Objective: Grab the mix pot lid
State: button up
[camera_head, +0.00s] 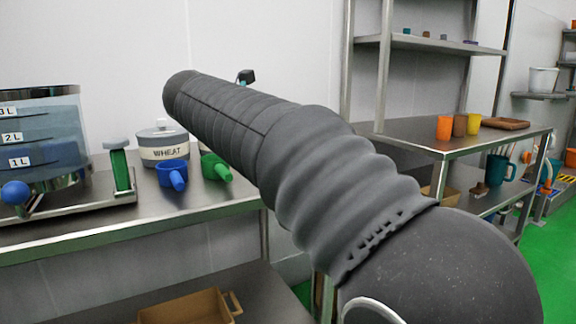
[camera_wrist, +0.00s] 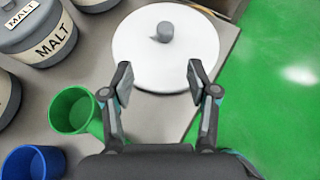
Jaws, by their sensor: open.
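In the wrist view, a round white lid (camera_wrist: 140,48) with a grey knob (camera_wrist: 166,31) lies flat near the edge of a grey counter (camera_wrist: 160,120). I take it for the mix pot lid; whether a pot is under it I cannot tell. My gripper (camera_wrist: 160,82) is open and empty, its two fingers apart over the near part of the lid, with the knob beyond the fingertips. Whether the fingers touch the lid is unclear. In the head view my arm hides the gripper, and the lid does not show.
In the wrist view, a green cup (camera_wrist: 75,111) stands close left of the gripper, a blue cup (camera_wrist: 32,163) lower left, and a MALT pot (camera_wrist: 38,38) upper left. Green floor (camera_wrist: 280,120) lies right of the counter edge. In the head view, a WHEAT pot (camera_head: 163,153) stands on the left counter.

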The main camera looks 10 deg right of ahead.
jog(key=x, duration=0.7)
jog(key=shift+w+d+f+b, duration=0.1)
jog(key=shift+d+f+b, duration=0.05)
jog(key=shift+d+b, duration=0.15)
jog(key=shift+d+r+b+x, duration=0.1)
jog(key=shift+d+b+x, duration=0.05)
jog(key=shift+x, duration=1.15)
jog(key=shift+d+r+b+x, duration=0.15)
jog(key=shift+x, duration=1.2)
grip_shut()
